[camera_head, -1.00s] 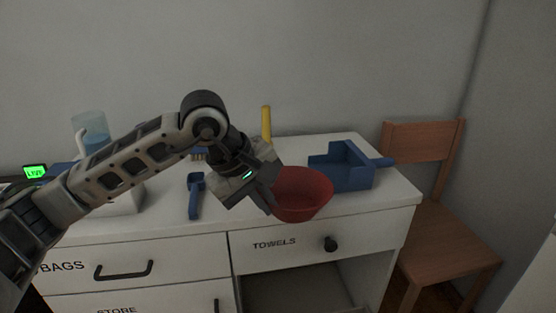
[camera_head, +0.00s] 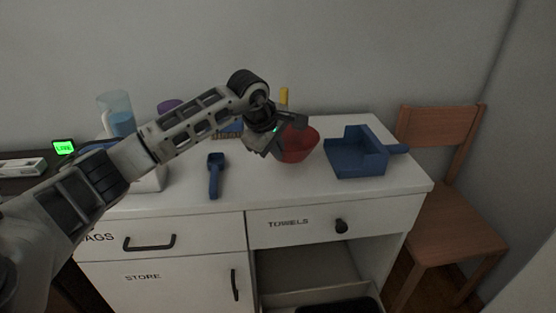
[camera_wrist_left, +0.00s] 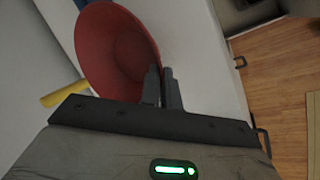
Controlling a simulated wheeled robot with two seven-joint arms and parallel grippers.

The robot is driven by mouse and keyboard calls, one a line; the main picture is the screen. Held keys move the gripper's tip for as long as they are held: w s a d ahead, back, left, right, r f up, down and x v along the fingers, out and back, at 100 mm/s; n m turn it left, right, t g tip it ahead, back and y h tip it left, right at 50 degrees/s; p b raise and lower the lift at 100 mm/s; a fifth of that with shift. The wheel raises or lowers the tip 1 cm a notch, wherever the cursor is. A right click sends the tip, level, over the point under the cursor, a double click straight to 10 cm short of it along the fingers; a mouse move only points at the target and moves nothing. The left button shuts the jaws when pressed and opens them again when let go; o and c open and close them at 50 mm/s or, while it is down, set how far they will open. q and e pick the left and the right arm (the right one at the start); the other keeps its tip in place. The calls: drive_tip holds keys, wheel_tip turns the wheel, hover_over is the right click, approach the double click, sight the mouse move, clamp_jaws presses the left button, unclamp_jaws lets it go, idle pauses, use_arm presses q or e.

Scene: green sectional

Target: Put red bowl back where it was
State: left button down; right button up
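The red bowl (camera_head: 300,144) is at the back middle of the white cabinet's top (camera_head: 270,184). It is slightly tilted, and I cannot tell whether it touches the top. My left gripper (camera_head: 277,142) is at the bowl's left side. In the left wrist view, its two fingers (camera_wrist_left: 164,88) are close together with the rim of the bowl (camera_wrist_left: 112,50) between them, one finger on the inside. The fingers hide a small part of the rim. My right gripper is in neither view.
A blue dustpan-like tray (camera_head: 355,155) stands close to the right of the bowl. A yellow object (camera_head: 284,96) is behind it. A blue handled tool (camera_head: 215,174) lies to the left. The front strip of the top is clear. A wooden chair (camera_head: 447,215) stands at the right.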

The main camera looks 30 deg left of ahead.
use_arm(q)
drive_tip(key=shift+w+a+f, duration=0.15)
drive_tip(key=shift+w+f, duration=0.2)
drive_tip(key=shift+f, duration=0.15)
drive_tip(key=shift+w+a+f, duration=0.1)
drive_tip(key=shift+w+f, duration=0.1)
drive_tip(key=shift+f, duration=1.5)
drive_tip(key=shift+f, duration=0.1)
drive_tip(key=c, duration=1.6)
unclamp_jaws()
